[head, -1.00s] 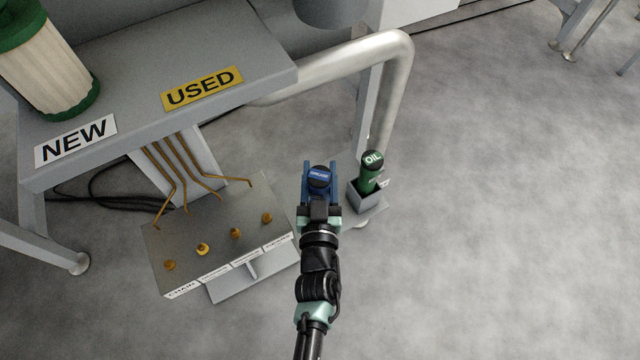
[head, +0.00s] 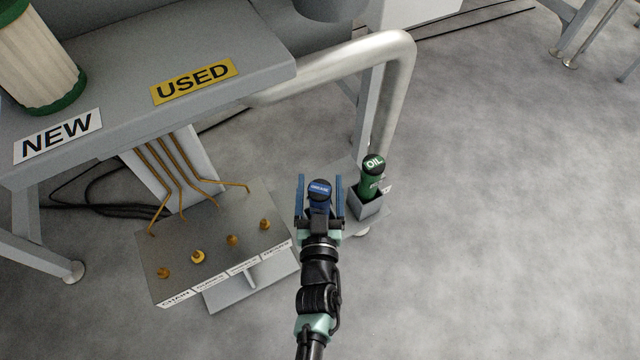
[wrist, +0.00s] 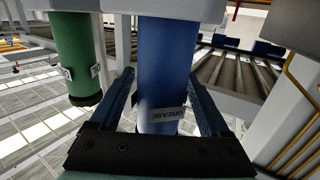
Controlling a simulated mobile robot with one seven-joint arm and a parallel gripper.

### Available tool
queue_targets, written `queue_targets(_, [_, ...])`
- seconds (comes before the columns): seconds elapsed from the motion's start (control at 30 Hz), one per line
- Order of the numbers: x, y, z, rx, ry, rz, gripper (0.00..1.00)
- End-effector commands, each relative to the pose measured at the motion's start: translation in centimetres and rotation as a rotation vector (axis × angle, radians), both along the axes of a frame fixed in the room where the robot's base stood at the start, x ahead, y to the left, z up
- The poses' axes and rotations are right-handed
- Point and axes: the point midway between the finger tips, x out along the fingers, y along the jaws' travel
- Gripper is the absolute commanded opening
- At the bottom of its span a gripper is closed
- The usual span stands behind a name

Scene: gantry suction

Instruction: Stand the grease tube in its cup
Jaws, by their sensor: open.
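The grease tube is blue with a dark blue cap (head: 319,188), seen from above between my gripper's fingers. My gripper (head: 320,179) is open, with a blue finger on each side of the tube. In the wrist view the blue tube (wrist: 164,55), labelled GREASE, stands between the spread fingertips (wrist: 162,76), with gaps beside it. This view looks inverted, and the tube's lower end enters a grey cup (wrist: 182,8) at the top edge. The head view hides this cup behind my gripper and the tube. The tube looks about upright.
A green OIL tube (head: 369,186) stands in a grey cup (head: 367,206) just right of my gripper. A grey panel (head: 215,228) with brass fittings is at left, below a bench (head: 120,90). A thick pipe (head: 350,62) runs behind. Floor at right is clear.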

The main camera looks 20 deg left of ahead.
Motion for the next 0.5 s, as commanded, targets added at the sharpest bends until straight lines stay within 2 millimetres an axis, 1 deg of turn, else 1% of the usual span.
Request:
queue_targets(0.17, [0.0,0.0,0.6,0.0,0.0,0.0,0.8])
queue_targets(0.27, [-1.2,-0.5,0.4,-0.001,0.004,-0.001,0.8])
queue_targets(0.37, [-3.1,-1.3,0.6,-0.001,0.005,-0.001,0.8])
queue_targets(0.5, [-6.0,-2.5,0.8,-0.001,0.006,-0.002,0.8])
